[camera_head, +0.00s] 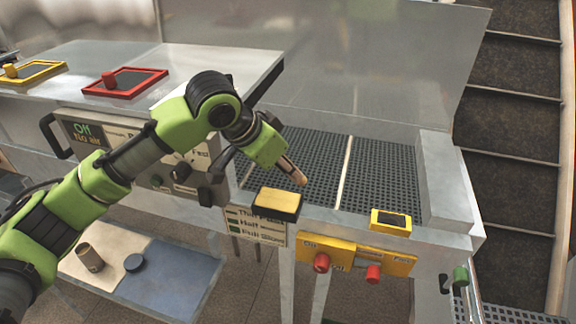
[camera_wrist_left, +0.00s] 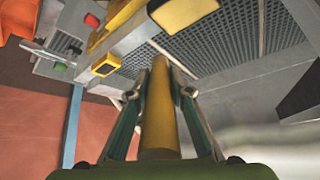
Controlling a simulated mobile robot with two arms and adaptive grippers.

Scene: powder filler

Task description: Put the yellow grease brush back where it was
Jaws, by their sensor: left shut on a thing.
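My left gripper (camera_head: 296,174) hangs over the near edge of the machine's black grate. In the left wrist view its two fingers (camera_wrist_left: 155,85) are shut on a yellow cylindrical handle of the yellow grease brush (camera_wrist_left: 160,110). In the head view only a brownish tip of the held thing shows past the fingers. A block (camera_head: 278,199) with a yellow top and dark side shows just below the gripper. It also shows in the left wrist view (camera_wrist_left: 183,10). I cannot tell whether it joins the held handle. My right gripper is not in view.
The black grate (camera_head: 385,170) lies behind the gripper. A small yellow box (camera_head: 391,222) sits on the front rim, above a yellow panel (camera_head: 345,257) with red knobs. Yellow (camera_head: 33,72) and red (camera_head: 125,82) trays lie on the left top. A lower shelf (camera_head: 180,279) holds a tan cup.

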